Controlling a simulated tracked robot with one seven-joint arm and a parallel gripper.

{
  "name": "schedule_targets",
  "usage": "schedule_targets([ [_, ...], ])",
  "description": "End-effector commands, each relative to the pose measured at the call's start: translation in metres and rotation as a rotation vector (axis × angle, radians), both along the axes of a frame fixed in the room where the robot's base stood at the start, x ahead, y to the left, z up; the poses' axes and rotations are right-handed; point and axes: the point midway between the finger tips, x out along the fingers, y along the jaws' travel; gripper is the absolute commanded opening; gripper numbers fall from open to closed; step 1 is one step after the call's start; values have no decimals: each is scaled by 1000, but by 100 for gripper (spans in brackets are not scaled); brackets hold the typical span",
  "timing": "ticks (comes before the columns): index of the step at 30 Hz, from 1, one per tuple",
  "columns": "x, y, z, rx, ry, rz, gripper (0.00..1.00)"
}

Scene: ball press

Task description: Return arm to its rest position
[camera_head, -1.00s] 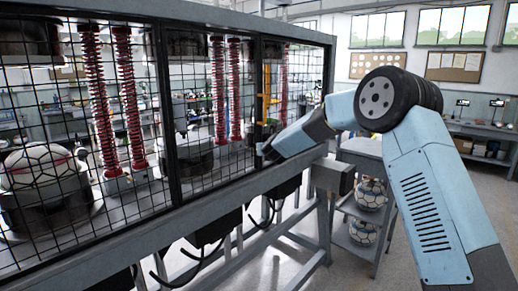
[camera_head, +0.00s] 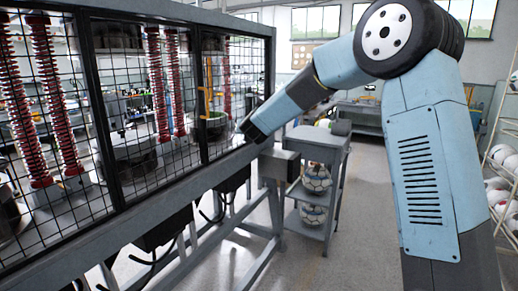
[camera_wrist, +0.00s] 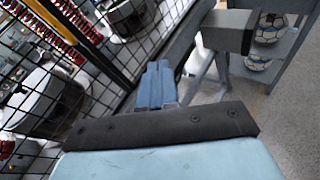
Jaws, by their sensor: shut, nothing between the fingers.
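My arm reaches up from the lower right of the head view, bends at a dark wheel-like joint and slopes down to the left. My gripper's end (camera_head: 250,127) is small there, in front of the right end of the caged press (camera_head: 206,178), and I cannot tell whether it touches the frame. In the wrist view the two blue fingers (camera_wrist: 158,68) lie side by side, shut with nothing between them. They appear in front of the press's lower rail, beside the black mesh.
A grey shelf cart (camera_head: 344,157) stands just past the press's end, with patterned balls (camera_head: 317,178) on its shelves. A rack (camera_head: 508,165) with balls is at the right edge. Open floor (camera_head: 362,225) lies between the cart and my arm.

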Motion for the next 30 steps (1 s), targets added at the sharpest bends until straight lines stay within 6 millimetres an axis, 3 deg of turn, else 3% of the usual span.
schedule_targets([
  [1,-8,-21,15,52,7,-69,0],
  [6,-39,-91,47,250,40,-312,0],
  [11,-79,-154,70,450,59,-536,0],
  [16,-131,-216,85,679,70,-776,0],
  [24,-231,-295,86,1074,88,-1139,0],
  [30,-310,-331,72,1393,114,-1392,0],
])
